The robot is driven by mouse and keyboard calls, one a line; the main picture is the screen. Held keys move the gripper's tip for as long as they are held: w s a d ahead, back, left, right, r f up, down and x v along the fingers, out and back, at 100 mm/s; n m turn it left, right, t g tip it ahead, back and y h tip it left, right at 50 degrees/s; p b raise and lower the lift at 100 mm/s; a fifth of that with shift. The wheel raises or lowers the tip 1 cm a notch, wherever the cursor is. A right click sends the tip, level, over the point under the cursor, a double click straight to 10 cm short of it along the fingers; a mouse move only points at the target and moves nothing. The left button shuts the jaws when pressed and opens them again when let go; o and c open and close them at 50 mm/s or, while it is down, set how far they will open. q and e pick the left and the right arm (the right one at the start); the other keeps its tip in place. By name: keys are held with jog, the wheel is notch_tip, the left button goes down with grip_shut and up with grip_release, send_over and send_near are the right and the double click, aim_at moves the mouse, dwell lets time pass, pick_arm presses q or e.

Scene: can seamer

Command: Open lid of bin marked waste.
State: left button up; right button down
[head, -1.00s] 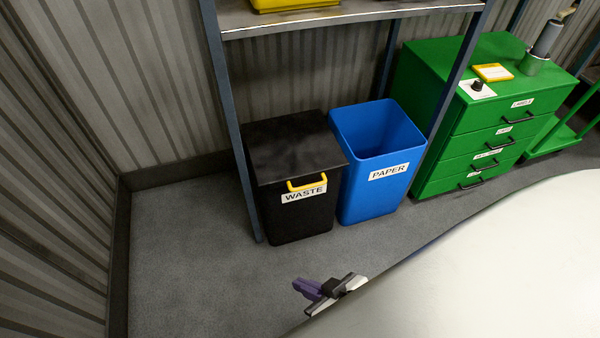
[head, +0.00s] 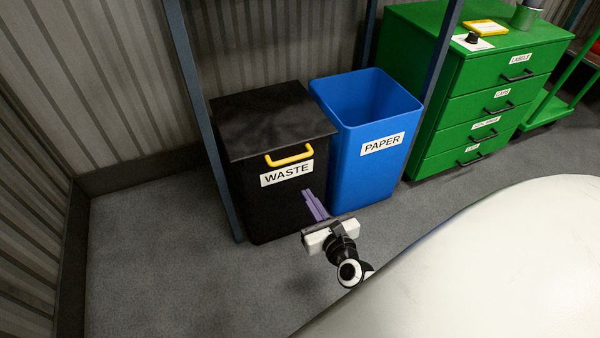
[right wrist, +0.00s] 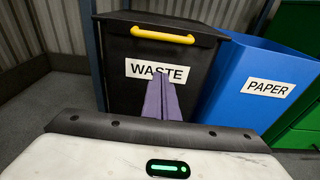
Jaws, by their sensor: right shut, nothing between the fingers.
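The black bin marked WASTE (head: 262,205) stands on the floor with its flat black lid (head: 268,115) closed. A yellow handle (head: 289,156) sits at the lid's front edge, above the white label. In the right wrist view the handle (right wrist: 162,35) is above the label, and the bin (right wrist: 120,90) fills the middle. My right gripper (head: 313,204) has purple fingers, shut and empty, in front of the bin's lower right front, below the handle. In the right wrist view its fingers (right wrist: 161,98) overlap the label; whether they touch the bin cannot be told. My left gripper is not in view.
An open blue bin marked PAPER (head: 366,150) stands close on the right. Blue-grey shelf posts (head: 196,100) rise beside the bins. A green drawer cabinet (head: 470,90) stands further right. Grey floor (head: 160,250) is free at the left and in front.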

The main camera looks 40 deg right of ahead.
jog(key=b+x, duration=0.3)
jog(key=x, duration=0.7)
pick_arm(q)
jog(key=p, duration=0.3)
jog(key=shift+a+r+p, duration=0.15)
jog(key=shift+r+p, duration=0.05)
jog(key=shift+p, duration=0.15)
pick_arm(e)
jog(key=r, duration=0.2)
jog(key=s+r, duration=0.1)
jog(key=r, duration=0.1)
jog(key=shift+a, duration=0.15)
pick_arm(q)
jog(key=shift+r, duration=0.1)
pick_arm(e)
jog(key=shift+r, duration=0.1)
